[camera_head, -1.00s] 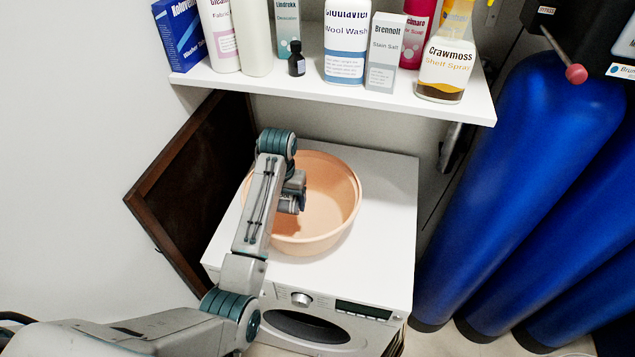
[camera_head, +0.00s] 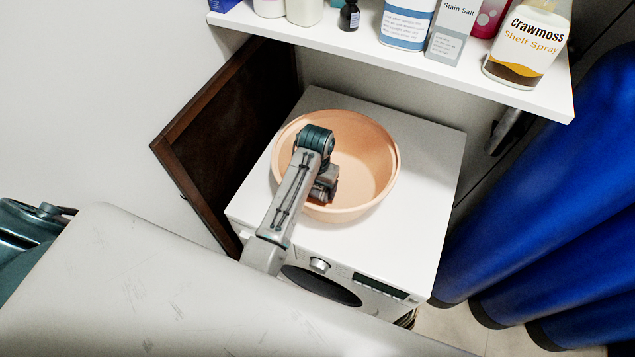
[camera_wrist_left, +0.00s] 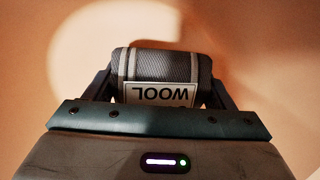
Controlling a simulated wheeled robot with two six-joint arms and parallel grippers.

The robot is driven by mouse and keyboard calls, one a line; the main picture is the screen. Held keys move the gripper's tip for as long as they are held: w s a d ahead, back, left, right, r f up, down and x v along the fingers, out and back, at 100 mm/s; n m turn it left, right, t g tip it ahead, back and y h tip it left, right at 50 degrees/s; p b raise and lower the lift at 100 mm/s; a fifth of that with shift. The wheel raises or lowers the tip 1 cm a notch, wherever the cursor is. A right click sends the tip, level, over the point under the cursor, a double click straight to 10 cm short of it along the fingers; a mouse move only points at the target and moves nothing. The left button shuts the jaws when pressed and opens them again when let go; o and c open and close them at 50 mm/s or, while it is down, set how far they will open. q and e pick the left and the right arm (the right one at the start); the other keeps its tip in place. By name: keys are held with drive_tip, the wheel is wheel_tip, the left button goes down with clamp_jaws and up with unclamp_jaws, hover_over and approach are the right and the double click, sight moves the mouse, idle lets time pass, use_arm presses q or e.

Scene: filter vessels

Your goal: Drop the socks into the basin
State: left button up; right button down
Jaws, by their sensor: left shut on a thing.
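The peach basin (camera_head: 372,150) stands on top of the white washing machine. My left gripper (camera_head: 322,196) is over the basin, at its near-left part, and its fingertips are hard to make out from the head. In the left wrist view the gripper (camera_wrist_left: 158,88) is shut on the socks (camera_wrist_left: 165,64), a grey rolled bundle with light stripes and a label reading "WOOL". The basin's peach inside (camera_wrist_left: 265,50) fills the background there. My right gripper is not in view.
A white shelf (camera_head: 420,65) with bottles and boxes hangs above and behind the washing machine (camera_head: 420,225). A dark framed panel (camera_head: 225,125) leans on the left. Blue cylinders (camera_head: 560,190) stand on the right. The machine top right of the basin is clear.

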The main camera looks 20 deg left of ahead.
use_arm(q)
drive_tip(key=shift+s, duration=0.2)
drive_tip(key=shift+s+d, duration=0.1)
drive_tip(key=shift+s, duration=0.1)
drive_tip(key=shift+f, duration=0.45)
drive_tip(key=o, duration=0.6)
drive_tip(key=shift+w, duration=0.15)
drive_tip(key=o, duration=0.3)
drive_tip(key=shift+o, duration=0.4)
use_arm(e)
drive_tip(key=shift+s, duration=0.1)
